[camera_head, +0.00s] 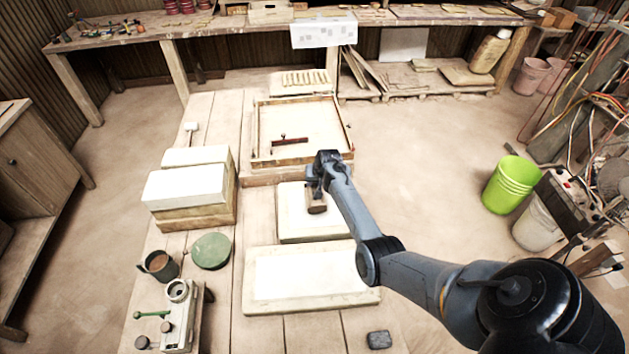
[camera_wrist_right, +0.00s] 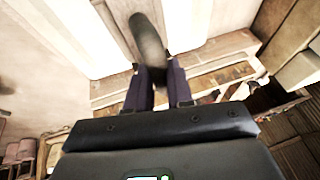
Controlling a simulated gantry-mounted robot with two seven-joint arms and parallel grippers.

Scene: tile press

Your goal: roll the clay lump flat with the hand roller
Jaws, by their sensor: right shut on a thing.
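My right gripper (camera_head: 318,186) reaches over the small pale board (camera_head: 292,228) in the middle of the bench. It is shut on a dark, rounded, elongated thing (camera_wrist_right: 148,40), which looks like the hand roller. In the head view a brown piece (camera_head: 316,205) shows just below the gripper, at the board; I cannot tell whether it touches. In the right wrist view the two fingers (camera_wrist_right: 160,88) stand on either side of the dark thing's near end. I cannot pick out the clay lump for sure. My left gripper is not in view.
A wooden-framed tray (camera_head: 349,125) with a reddish-brown tool (camera_head: 290,141) lies behind. A larger pale board (camera_head: 252,290) lies in front, a dark grey block (camera_head: 379,340) near it. Stacked white blocks (camera_head: 186,187), a green disc (camera_head: 211,250) and a mug (camera_head: 160,265) stand left.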

